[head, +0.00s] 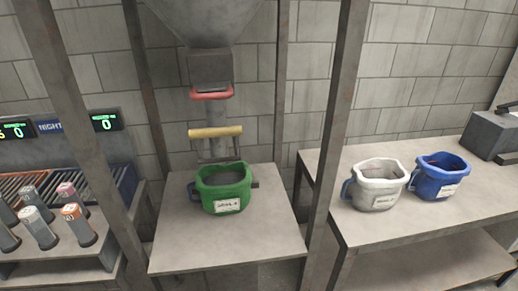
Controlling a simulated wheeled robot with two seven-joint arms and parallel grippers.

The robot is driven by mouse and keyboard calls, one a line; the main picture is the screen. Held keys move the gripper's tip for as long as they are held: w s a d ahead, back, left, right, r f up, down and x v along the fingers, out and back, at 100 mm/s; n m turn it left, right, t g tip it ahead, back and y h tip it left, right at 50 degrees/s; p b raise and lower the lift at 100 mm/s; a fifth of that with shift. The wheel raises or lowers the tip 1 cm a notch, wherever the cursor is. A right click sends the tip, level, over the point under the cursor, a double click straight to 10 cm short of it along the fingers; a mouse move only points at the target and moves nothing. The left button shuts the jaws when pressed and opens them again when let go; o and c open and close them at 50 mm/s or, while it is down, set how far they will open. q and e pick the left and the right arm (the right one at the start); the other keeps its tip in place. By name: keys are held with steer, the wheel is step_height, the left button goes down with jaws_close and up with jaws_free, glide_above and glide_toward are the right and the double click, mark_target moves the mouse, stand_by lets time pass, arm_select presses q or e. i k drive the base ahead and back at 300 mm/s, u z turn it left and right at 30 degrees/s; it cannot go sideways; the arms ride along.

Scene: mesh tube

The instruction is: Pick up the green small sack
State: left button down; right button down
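The green small sack (224,188) stands upright and open-topped on a small grey table under a metal hopper. It has a white label on its front and a blue handle on its left side. Its inside looks dark grey; I cannot tell whether it holds anything. Neither of my grippers shows in the head view.
The hopper (208,20) with its red ring and yellow bar hangs above the small table (228,247). Metal posts (336,120) frame it. A white sack (378,186) and a blue sack (438,177) stand on the right table. Several canisters (77,224) stand at left.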

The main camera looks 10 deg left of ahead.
mark_target(224, 190)
steer(key=k, duration=1.25)
steer(key=u, duration=0.75)
steer(key=i, duration=0.5)
steer(key=u, duration=0.95)
steer(key=i, duration=1)
steer(key=z, duration=0.65)
steer(key=i, duration=0.65)
steer(key=z, duration=0.6)
